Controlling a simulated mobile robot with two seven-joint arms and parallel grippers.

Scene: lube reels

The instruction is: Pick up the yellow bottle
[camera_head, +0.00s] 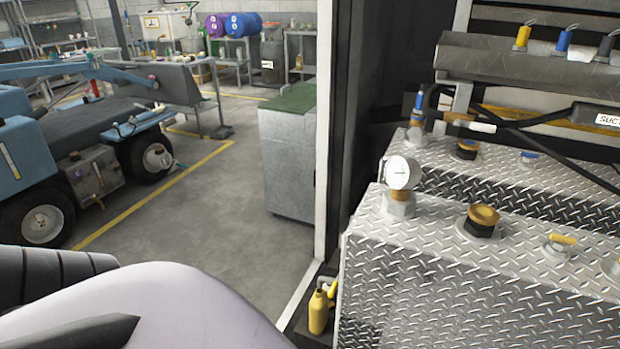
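A yellow bottle (318,312) stands upright on a dark ledge, low in the picture, right of a white post and against the left side of a diamond-plate metal tank. It has a narrow neck and a dark top. A second yellow piece shows just right of its neck; I cannot tell whether it is part of the bottle. Nothing of mine touches the bottle. My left arm's pale link fills the lower left of the view. Neither my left gripper nor my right gripper is visible.
The diamond-plate tank (440,275) fills the lower right, with a round gauge (399,173) and caps on top. The white post (324,130) stands left of it. A grey cabinet (287,160), a blue vehicle (60,170) and open floor (205,215) lie beyond.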

